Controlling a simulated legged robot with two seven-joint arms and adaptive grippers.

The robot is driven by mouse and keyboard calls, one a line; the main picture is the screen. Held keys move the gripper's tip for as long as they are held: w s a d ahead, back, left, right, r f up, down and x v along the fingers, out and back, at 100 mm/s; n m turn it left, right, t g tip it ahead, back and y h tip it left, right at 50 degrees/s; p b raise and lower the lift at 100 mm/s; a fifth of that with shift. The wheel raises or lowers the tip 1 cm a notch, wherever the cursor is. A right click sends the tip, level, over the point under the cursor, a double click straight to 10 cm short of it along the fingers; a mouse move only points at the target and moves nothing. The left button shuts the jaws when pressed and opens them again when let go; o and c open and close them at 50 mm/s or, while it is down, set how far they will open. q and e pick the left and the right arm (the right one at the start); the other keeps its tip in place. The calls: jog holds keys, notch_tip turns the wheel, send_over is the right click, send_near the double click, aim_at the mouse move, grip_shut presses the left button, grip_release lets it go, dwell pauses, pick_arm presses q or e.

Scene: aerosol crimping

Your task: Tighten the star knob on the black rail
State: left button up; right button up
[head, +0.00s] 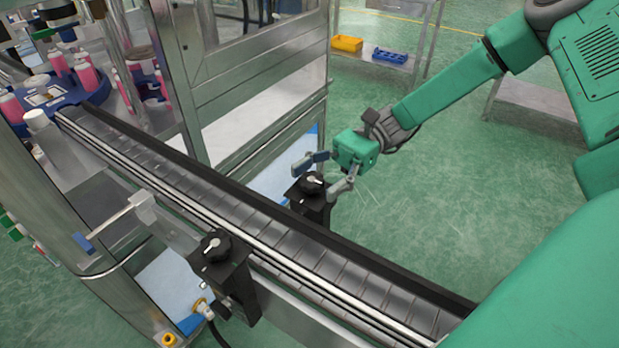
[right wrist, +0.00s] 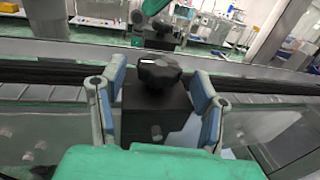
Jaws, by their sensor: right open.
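A black star knob (head: 312,182) with a light pointer mark sits on a black block (head: 309,204) beside the black rail (head: 390,268), on the far side of the conveyor. My right gripper (head: 327,173) is open, with one finger on either side of this knob in the head view. In the right wrist view the knob (right wrist: 159,73) stands between the open blue-padded fingers (right wrist: 160,88), with gaps on both sides. A second, similar knob (head: 212,245) sits on a black block on the near side of the conveyor. My left gripper is not in view.
The slatted conveyor (head: 281,225) runs diagonally through the head view. A metal-framed machine (head: 250,75) stands behind it. Pink-bodied bottles (head: 88,76) stand at upper left. A yellow bin (head: 347,43) and a blue bin (head: 390,56) sit on a shelf.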

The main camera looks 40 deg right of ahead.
jog(key=shift+s+a, duration=0.15)
jog(key=shift+s, duration=0.05)
jog(key=shift+a, duration=0.9)
jog(key=c, duration=0.4)
jog(key=shift+a+r, duration=0.1)
grip_shut()
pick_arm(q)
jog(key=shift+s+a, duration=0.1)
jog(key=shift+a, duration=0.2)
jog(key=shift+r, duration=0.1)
